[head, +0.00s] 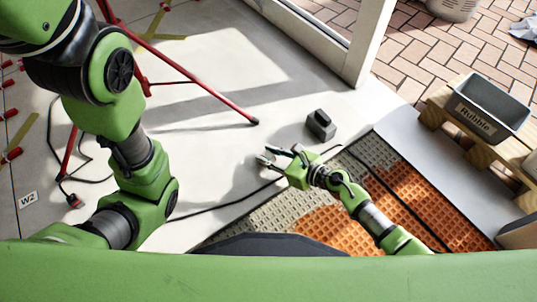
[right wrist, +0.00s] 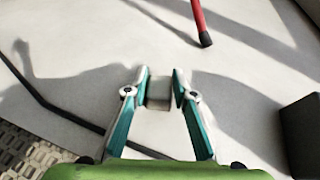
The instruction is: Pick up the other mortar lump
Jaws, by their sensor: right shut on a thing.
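My right gripper (head: 270,157) is over the pale floor, just past the edge of the ribbed mat. In the right wrist view my right gripper (right wrist: 160,92) has its fingertips closed on a small grey piece, which looks like the mortar lump (right wrist: 159,90). The lump sits between the two finger pads and is too small to make out in the head view. I cannot tell whether it is lifted clear of the floor. My left arm crosses the left of the head view, but its gripper does not show. No second lump can be made out.
A dark grey block (head: 320,124) stands on the floor close beyond my right gripper. A red-legged stand (head: 190,84) and a black cable (head: 232,200) lie around it. A grey "Rubble" tub (head: 490,105) rests on wooden supports at right.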

